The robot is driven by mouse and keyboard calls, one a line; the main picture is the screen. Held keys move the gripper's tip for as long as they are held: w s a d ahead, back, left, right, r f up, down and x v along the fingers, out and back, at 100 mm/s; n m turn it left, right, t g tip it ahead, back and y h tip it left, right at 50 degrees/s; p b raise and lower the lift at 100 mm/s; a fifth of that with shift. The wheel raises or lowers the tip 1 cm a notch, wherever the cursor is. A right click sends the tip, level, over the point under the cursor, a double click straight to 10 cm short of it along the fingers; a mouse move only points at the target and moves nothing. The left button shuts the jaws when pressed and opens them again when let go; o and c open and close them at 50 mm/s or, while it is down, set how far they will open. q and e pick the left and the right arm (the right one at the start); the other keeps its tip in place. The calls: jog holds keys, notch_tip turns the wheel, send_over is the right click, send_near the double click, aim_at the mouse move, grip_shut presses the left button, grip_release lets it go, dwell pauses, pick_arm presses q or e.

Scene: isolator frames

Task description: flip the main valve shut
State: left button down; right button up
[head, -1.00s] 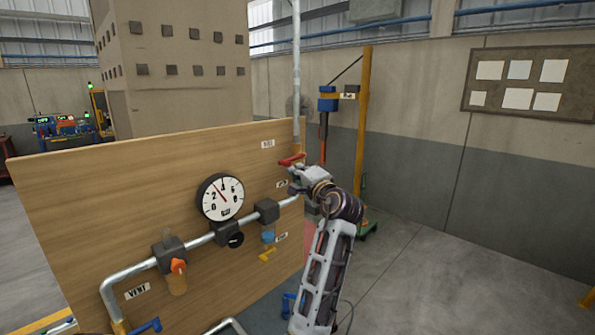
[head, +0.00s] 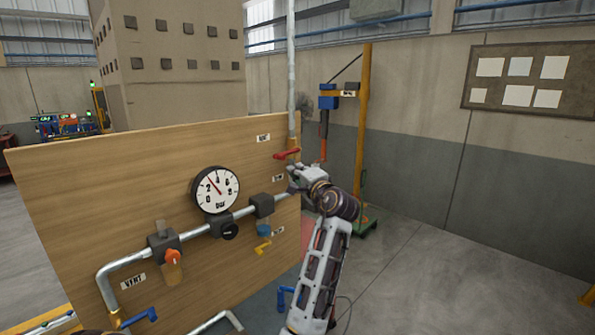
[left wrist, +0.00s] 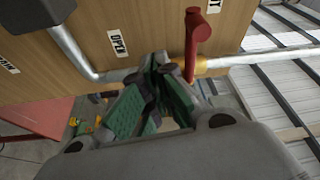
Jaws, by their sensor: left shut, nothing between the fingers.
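The red lever (head: 287,154) sits on the upright pipe at the right edge of the wooden panel. It lies across the pipe in the head view. In the left wrist view the red lever (left wrist: 197,32) also stands crosswise to the pipe, with its round end away from my fingers. I take it for the main valve's handle; its label is too small to read. My left gripper (head: 294,181) is shut and empty, just below the lever. Its green-padded fingers (left wrist: 160,66) are near the lever's lower end; whether they touch it I cannot tell. My right gripper is not in view.
The floor (head: 420,275) to the right is open.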

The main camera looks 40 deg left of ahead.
pick_arm(q)
jog(key=s+d+r+b, duration=0.1)
jog(key=s+d+b, duration=0.1)
jog(key=d, duration=0.7)
jog(key=shift+r+b, duration=0.3)
jog(key=shift+r, duration=0.1)
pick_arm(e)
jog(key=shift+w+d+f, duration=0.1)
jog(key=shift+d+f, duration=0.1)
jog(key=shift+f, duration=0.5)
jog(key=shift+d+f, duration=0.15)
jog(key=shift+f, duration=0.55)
pick_arm(q)
jog(key=shift+s+n, duration=0.1)
jog(key=shift+n, duration=0.2)
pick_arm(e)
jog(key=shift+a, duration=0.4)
